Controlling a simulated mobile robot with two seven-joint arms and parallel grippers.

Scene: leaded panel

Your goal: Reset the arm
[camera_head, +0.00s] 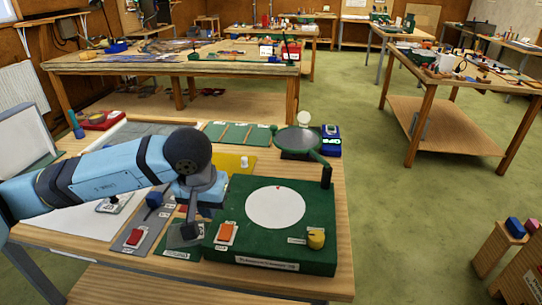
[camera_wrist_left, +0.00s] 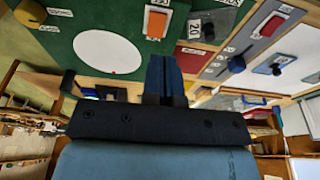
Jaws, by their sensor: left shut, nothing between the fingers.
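My left arm reaches in from the left over the workbench (camera_head: 335,240). Its left gripper (camera_head: 204,207) hangs above the bench, left of the green box with the white disc (camera_head: 275,207). In the left wrist view the blue fingers (camera_wrist_left: 164,72) are together with nothing between them. They appear apart from the panels, which show beyond them. The dark knob (camera_wrist_left: 207,28) and the orange switch (camera_wrist_left: 157,22) are near the fingers in that view. My right gripper is in no view.
A red switch (camera_head: 135,237) and a blue knob (camera_head: 154,200) stand on a grey panel beneath the arm. Green floor (camera_head: 420,230) lies open to the right.

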